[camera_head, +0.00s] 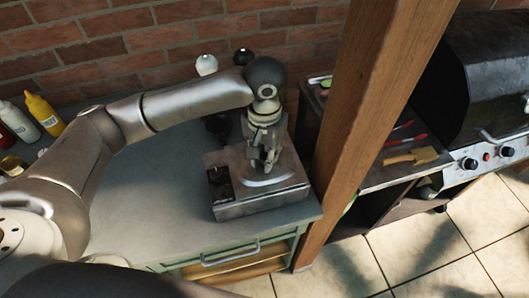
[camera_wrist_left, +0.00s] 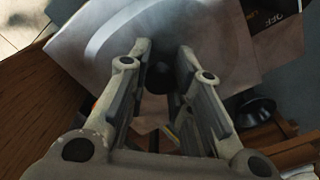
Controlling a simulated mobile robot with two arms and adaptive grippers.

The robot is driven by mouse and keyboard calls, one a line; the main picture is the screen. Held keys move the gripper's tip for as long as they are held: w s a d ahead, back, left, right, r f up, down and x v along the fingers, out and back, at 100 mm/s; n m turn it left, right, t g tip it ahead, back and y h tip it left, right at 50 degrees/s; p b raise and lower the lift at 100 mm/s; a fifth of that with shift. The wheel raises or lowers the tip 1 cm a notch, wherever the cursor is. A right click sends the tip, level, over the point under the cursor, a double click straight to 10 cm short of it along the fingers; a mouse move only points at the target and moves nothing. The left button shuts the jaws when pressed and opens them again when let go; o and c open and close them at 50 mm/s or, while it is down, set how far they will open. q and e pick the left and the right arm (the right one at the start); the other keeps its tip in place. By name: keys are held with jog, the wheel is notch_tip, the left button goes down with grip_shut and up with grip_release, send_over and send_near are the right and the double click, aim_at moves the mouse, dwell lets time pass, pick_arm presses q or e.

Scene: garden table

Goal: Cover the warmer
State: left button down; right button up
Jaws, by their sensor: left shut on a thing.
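The warmer (camera_head: 232,211) is a grey metal box on the right end of the counter, with a dark control panel (camera_head: 220,184) on its left. The panel also shows in the left wrist view (camera_wrist_left: 272,18). A shiny rounded lid (camera_head: 278,177) appears at the warmer's top; my gripper partly hides it, and I cannot tell whether it is fully seated. Its curved edge shows in the left wrist view (camera_wrist_left: 98,40). My left gripper (camera_head: 265,166) points down over the warmer, its fingers around a dark knob (camera_wrist_left: 158,78). My right gripper is out of view.
A wooden post (camera_head: 368,95) stands close to the right of the warmer. A brick wall (camera_head: 150,45) is behind. A yellow bottle (camera_head: 44,115) and a white bottle (camera_head: 19,122) stand at the far left. The counter (camera_head: 150,205) is clear left of the warmer.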

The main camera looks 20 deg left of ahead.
aim_at(265, 155)
pick_arm(q)
jog(key=shift+f, duration=0.45)
jog(key=c, duration=1.2)
grip_release()
notch_tip(265, 155, up, 12)
